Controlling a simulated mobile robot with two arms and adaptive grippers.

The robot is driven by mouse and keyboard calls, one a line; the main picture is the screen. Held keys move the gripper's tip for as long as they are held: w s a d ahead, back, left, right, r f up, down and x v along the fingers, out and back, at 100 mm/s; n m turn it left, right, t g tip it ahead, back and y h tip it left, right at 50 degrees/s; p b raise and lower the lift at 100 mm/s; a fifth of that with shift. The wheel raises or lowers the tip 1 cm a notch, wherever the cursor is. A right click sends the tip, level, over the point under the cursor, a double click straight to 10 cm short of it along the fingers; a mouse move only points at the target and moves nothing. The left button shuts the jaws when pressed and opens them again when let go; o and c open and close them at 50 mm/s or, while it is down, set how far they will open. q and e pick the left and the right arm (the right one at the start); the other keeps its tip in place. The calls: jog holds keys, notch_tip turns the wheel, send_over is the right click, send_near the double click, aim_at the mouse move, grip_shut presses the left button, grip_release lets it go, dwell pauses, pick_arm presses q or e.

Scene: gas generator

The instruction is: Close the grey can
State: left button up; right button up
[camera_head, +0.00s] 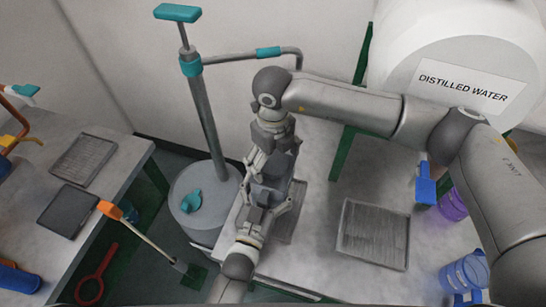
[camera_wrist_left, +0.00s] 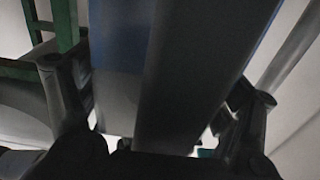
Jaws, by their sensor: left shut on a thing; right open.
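A dark grey angular body, which looks like the grey can (camera_head: 272,181), is between my two grippers above the right-hand table. My left gripper (camera_head: 266,207) reaches it from below in the head view and is shut on it. In the left wrist view the can (camera_wrist_left: 150,85) fills the space between the fingers, dark and close. My right gripper (camera_head: 275,147) is at the can's upper end, open. I cannot tell whether it touches the can. The can's opening and cap are hidden or cannot be made out.
A grey drum (camera_head: 205,203) with a teal-handled pump stands left of the can. A grey tray (camera_head: 374,234), a blue container (camera_head: 464,273) and a purple one (camera_head: 453,205) are on the right. A white distilled water tank (camera_head: 460,45) is behind. A second table (camera_head: 95,190) is left.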

jog(key=shift+r, duration=0.1)
notch_tip(320, 180, up, 12)
dwell(0.5)
pick_arm(q)
jog(key=o, duration=1.8)
jog(key=shift+o, duration=0.2)
jog(key=shift+s, duration=0.1)
jog(key=v, duration=1.1)
jog(key=shift+s, duration=0.35)
jog(key=shift+a, duration=0.15)
